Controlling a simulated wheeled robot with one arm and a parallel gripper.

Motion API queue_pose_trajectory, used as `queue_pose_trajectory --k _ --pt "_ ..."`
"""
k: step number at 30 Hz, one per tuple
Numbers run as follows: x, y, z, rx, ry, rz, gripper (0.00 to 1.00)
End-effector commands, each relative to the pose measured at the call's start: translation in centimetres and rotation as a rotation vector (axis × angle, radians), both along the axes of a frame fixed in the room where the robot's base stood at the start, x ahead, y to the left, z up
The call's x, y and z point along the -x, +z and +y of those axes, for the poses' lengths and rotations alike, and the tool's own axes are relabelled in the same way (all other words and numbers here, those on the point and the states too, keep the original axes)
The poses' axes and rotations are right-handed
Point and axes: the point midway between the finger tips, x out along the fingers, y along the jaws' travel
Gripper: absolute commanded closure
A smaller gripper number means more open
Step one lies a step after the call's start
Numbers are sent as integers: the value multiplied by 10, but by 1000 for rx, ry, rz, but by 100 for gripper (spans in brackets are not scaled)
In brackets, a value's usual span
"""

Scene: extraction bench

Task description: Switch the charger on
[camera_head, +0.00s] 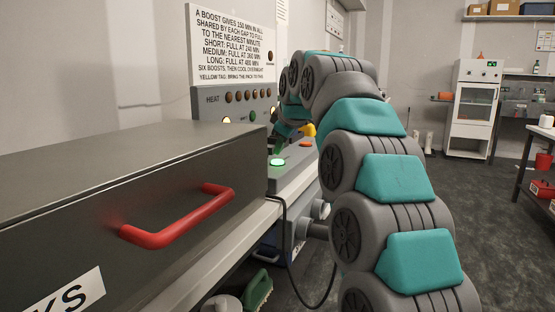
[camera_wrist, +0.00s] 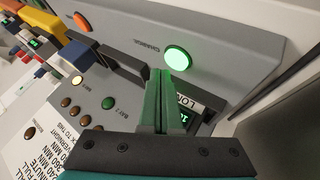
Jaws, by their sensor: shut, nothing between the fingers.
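The charger is a grey panel unit (camera_wrist: 225,50) on the bench. A round green button (camera_wrist: 178,56) on it glows, beside an upside-down label that seems to read CHARGER. The lit button also shows in the head view (camera_head: 277,162). My gripper (camera_wrist: 161,72) has green fingers pressed together with nothing between them. Its tips are close to the lit button, just below it in the wrist view; I cannot tell whether they touch.
A dark box (camera_head: 120,160) with a red handle (camera_head: 180,218) stands at left front. A sign (camera_head: 232,45) hangs above. A black cable (camera_head: 290,240) drops from the bench. Open floor lies at right.

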Motion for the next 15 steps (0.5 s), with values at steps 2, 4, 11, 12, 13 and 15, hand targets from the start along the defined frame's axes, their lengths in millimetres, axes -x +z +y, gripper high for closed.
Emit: queue_pose_trajectory --k 2,4,11,12,13,15 --pt "0 0 0 0 0 0 100" --pt "0 0 0 0 0 0 100" --pt "0 15 0 -1 0 -1 100" --pt "0 19 0 -1 -1 -1 100" --pt "0 22 0 -1 -1 -1 100" --pt "0 29 0 -1 -1 -2 100"
